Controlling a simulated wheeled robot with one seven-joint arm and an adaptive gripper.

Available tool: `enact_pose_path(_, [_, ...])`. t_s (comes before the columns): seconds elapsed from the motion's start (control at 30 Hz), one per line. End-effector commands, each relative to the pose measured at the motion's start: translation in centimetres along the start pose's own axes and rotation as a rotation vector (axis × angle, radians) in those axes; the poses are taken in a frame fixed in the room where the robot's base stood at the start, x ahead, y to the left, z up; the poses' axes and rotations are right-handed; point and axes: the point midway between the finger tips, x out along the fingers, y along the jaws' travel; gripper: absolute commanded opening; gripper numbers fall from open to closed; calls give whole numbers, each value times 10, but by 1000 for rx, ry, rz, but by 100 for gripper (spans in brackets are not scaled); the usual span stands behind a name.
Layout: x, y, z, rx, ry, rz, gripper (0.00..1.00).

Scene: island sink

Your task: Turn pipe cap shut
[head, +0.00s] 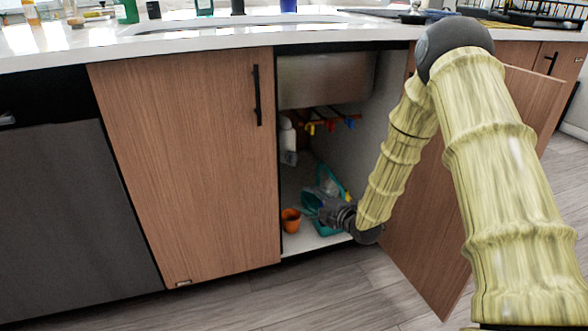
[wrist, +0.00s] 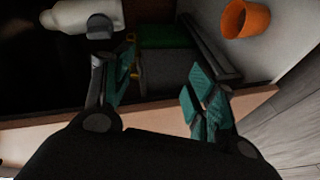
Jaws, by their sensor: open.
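A row of small red, yellow and blue handles (head: 330,124) sits on the piping below the sink basin, inside the open cabinet. I cannot tell which part there is the pipe cap. My gripper (head: 322,207) is low in the cabinet opening, well below these handles and beside a teal caddy (head: 328,228). In the wrist view my gripper (wrist: 160,88) is open, its fingers spread to either side. A green and grey item (wrist: 165,65) lies beyond the gap between them. I cannot see the gripper holding anything. The handles are not visible in the wrist view.
An orange cup (head: 291,220) stands on the cabinet floor, left of my gripper; it also shows in the wrist view (wrist: 246,18). A white bottle (head: 287,140) stands farther back. The left door (head: 190,165) is closed; the right door (head: 425,220) is swung open beside my arm.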

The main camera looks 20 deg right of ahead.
Motion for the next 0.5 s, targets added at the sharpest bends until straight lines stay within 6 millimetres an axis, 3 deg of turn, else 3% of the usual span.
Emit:
enact_pose_path(0.03, [6, 24, 6, -80, 24, 55, 57])
enact_pose_path(0.1, [9, 50, 8, -176, 51, 112, 57])
enact_pose_path(0.2, [11, 75, 11, -267, 72, 167, 57])
enact_pose_path(0.3, [13, 86, 11, -309, 81, 190, 57])
enact_pose_path(0.5, [31, 89, 9, -317, 83, 195, 57])
